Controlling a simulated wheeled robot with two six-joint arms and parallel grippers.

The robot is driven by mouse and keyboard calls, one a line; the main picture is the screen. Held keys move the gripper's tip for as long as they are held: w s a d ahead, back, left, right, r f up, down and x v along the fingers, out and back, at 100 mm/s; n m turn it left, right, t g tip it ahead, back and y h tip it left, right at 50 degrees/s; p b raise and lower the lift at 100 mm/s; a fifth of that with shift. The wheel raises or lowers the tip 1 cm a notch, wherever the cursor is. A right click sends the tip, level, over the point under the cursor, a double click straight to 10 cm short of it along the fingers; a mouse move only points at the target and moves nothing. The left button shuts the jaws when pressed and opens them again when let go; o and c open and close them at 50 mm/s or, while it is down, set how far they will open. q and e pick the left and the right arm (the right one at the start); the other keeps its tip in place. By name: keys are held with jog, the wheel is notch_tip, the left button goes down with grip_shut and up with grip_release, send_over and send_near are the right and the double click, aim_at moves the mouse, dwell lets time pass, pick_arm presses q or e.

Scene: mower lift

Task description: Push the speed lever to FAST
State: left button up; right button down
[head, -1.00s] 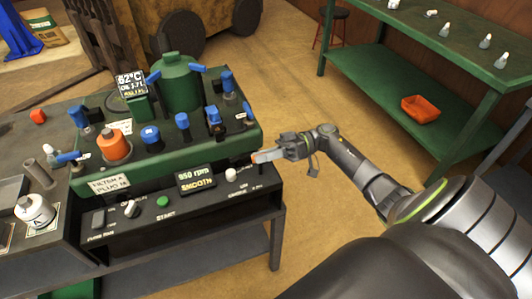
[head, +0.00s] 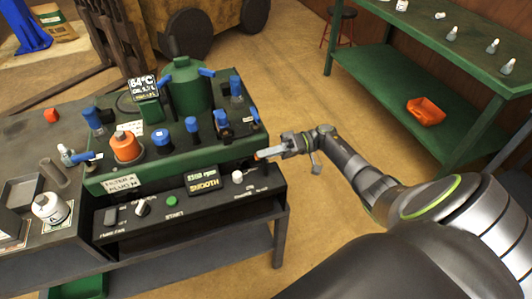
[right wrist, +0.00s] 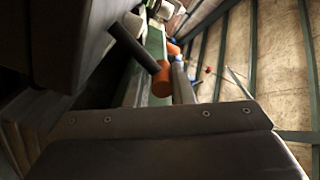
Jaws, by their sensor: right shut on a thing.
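The speed lever shows as a short dark rod with an orange knob (right wrist: 163,78) in the right wrist view. In the head view the orange knob (head: 257,156) is at the right end of the control panel (head: 150,228). My right gripper (head: 268,153) reaches in from the right and is shut on the lever at its knob. The fingers partly hide the lever, and its scale marks are too small to read. The panel display (head: 203,180) shows an rpm figure, seemingly in the thousands, and SMOOTH. My left gripper is not in view.
The green machine (head: 178,160) carries blue-capped parts and an orange filter (head: 125,147). A white knob (head: 238,177) and a green START button (head: 172,201) are on the panel. A green table (head: 440,55) with an orange bin (head: 426,111) stands right, with open floor between.

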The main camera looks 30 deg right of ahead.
jog(key=c, duration=1.3)
grip_release()
jog(key=shift+s, duration=0.1)
jog(key=shift+d, duration=0.1)
jog(key=shift+b+v, duration=3.3)
jog(key=shift+v, duration=5.4)
